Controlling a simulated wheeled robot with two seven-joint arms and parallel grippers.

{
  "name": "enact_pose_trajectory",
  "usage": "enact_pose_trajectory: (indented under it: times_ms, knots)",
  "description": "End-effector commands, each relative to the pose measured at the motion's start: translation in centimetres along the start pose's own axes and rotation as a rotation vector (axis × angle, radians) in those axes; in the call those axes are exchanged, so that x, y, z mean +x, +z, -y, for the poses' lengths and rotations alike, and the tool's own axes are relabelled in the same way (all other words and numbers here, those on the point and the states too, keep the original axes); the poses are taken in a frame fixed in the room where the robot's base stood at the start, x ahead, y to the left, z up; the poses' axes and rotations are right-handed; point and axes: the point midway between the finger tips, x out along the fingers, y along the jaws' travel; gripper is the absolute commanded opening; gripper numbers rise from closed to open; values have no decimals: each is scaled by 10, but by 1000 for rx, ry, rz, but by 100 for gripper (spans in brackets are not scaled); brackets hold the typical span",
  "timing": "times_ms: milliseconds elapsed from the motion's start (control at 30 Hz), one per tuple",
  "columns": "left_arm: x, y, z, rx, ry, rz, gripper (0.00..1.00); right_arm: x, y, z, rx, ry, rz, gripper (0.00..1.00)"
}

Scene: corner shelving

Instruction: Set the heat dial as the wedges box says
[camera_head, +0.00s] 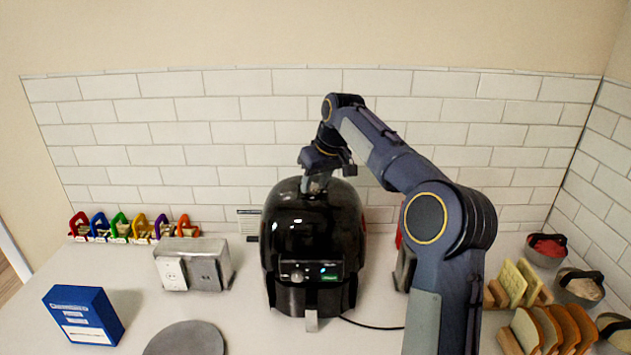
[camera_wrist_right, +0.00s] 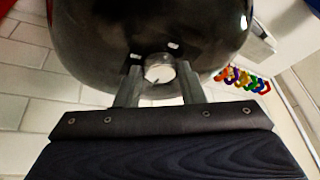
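A glossy black air fryer (camera_head: 313,240) stands in the middle of the counter, with a small knob and a lit green display on its front. A round silvery dial (camera_wrist_right: 158,70) with a dark mark sits on its shell in the right wrist view. My right gripper (camera_head: 317,184) reaches down to the fryer's top. In the right wrist view its two fingers (camera_wrist_right: 158,80) flank the dial and appear to touch both sides. The dial is hidden in the head view. A blue box (camera_head: 68,305) with a white label stands at the front left; its small text is unreadable. My left gripper is out of view.
A grey metal box with sockets (camera_head: 193,270) stands left of the fryer. Several coloured clips (camera_head: 130,228) line the back left. A round grey plate (camera_head: 186,340) lies in front. Bread slices (camera_head: 553,325) and bowls (camera_head: 545,250) fill the right. A dark cord (camera_head: 372,325) lies beside the fryer.

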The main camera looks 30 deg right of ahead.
Motion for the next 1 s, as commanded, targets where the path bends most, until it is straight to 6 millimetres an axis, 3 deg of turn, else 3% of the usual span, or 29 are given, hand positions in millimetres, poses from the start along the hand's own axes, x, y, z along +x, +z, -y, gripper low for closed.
enact_pose_trajectory:
  times_ms: [33, 200, 567, 1000]
  knots:
    - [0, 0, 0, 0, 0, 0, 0, 0, 0, 0, 0, 0, 0, 28]
    - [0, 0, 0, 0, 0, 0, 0, 0, 0, 0, 0, 0, 0, 9]
    - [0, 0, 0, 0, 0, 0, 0, 0, 0, 1, 61, 26, -5, 9]
    - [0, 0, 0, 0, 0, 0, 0, 0, 0, 6, 385, 160, -32, 9]
